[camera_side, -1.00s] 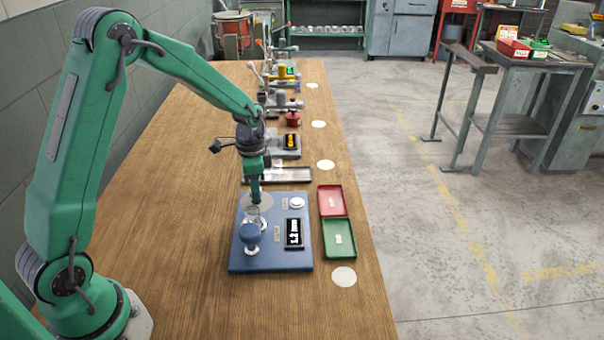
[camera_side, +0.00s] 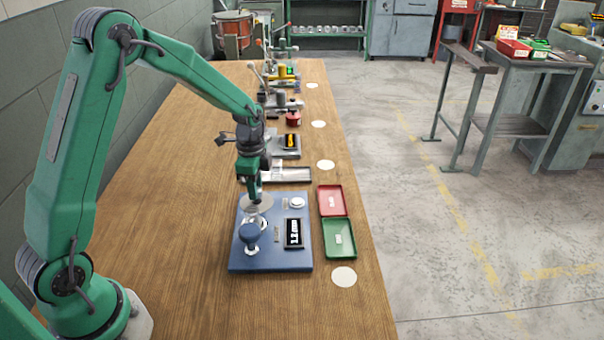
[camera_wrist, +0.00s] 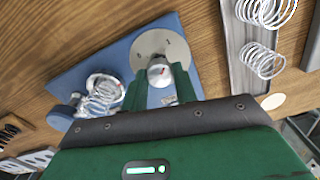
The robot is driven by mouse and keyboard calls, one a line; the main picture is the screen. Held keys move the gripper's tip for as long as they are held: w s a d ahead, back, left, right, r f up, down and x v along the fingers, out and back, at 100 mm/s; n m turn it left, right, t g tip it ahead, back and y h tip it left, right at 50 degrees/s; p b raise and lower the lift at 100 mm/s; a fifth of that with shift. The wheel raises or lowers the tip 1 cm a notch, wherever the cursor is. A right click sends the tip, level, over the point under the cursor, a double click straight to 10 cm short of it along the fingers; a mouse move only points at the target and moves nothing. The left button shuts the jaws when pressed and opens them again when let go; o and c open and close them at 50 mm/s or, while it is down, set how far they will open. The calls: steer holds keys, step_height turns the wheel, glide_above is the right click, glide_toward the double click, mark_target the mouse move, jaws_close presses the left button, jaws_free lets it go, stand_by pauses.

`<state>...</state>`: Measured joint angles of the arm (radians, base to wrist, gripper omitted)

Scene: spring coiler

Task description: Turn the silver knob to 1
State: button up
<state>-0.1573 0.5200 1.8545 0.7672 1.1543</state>
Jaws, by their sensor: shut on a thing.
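The silver knob (camera_wrist: 160,72) sits in the middle of a round grey dial plate (camera_wrist: 150,42) with small dark marks. It has a short red pointer mark; the dial's figures are too small to read. In the side view the dial plate (camera_side: 262,203) is at the back left of the blue machine base (camera_side: 275,262), and my gripper hides the knob. My gripper (camera_wrist: 160,88) has one finger on each side of the knob and is shut on it. In the side view my gripper (camera_side: 254,196) points down at the dial.
A blue-capped post (camera_side: 250,234), a dark display (camera_side: 294,233) and a white round button (camera_side: 297,202) are on the base. Red (camera_side: 331,200) and green (camera_side: 339,238) trays lie to the right. A grey tray (camera_wrist: 237,65) holds springs. Bare wood lies left of the base.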

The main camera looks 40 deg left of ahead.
steer(key=o, duration=1)
steer(key=shift+c, duration=0.2)
steer(key=shift+r, duration=0.15)
steer(key=shift+r, duration=3.8)
steer(key=s+d+r+n+t, duration=0.2)
steer(key=s+d+r+n, duration=0.25)
steer(key=s+r, duration=0.5)
steer(key=s+d+r+n+t, duration=0.1)
steer(key=s+n, duration=0.2)
steer(key=s, duration=0.3)
steer(key=s+d+r+n+t, duration=0.1)
steer(key=s+r+n+t, duration=0.1)
steer(key=s+n, duration=0.2)
steer(key=s, duration=0.2)
steer(key=shift+s+d+t, duration=0.3)
steer(key=shift+s, duration=0.05)
